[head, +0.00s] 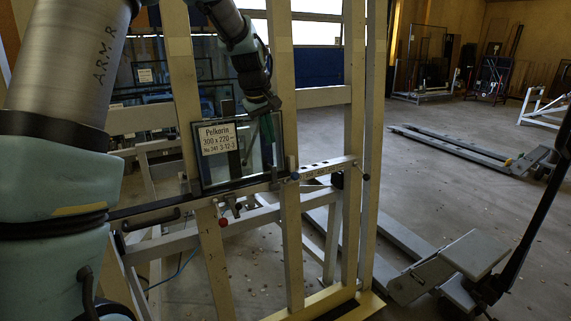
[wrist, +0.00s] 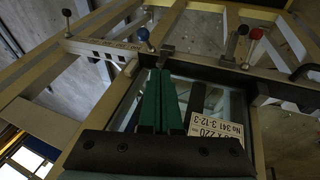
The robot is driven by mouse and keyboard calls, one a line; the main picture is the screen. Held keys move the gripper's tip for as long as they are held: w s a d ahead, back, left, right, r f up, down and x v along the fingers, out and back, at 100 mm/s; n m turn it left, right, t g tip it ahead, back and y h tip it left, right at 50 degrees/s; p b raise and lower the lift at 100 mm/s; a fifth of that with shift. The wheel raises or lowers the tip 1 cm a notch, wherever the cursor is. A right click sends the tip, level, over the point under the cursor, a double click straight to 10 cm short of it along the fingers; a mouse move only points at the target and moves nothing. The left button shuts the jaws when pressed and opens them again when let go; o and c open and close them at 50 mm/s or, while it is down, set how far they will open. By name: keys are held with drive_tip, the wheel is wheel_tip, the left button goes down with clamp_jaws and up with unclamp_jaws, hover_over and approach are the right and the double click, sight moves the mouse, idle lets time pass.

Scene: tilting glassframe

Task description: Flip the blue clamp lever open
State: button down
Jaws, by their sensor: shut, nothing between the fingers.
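The blue clamp lever shows as a blue ball knob (head: 295,176) on the frame's cross rail, at the lower right corner of a small glass pane. In the wrist view the blue knob (wrist: 143,34) is just beyond my fingertips and slightly left of them. My gripper (head: 268,138) points down in front of the pane, above the blue knob. Its two green fingers (wrist: 160,72) are together with nothing between them. They appear apart from the knob. The lever's arm is too small and dark to tell its exact angle.
The glass pane (head: 240,150) carries a white label (head: 217,138). A red-knobbed lever (head: 222,222) hangs left of the blue one, and a dark knob (head: 366,177) is at the rail's right end. Pale uprights (head: 284,80) flank my gripper. A pallet truck (head: 475,255) stands right.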

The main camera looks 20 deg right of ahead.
drive_tip(key=s+d+p+x, duration=0.1)
drive_tip(key=p+x, duration=0.4)
drive_tip(key=x, duration=0.7)
drive_tip(key=shift+d+f, duration=0.2)
drive_tip(key=shift+d, duration=0.55)
drive_tip(key=shift+f+b, duration=0.15)
drive_tip(key=shift+b, duration=0.15)
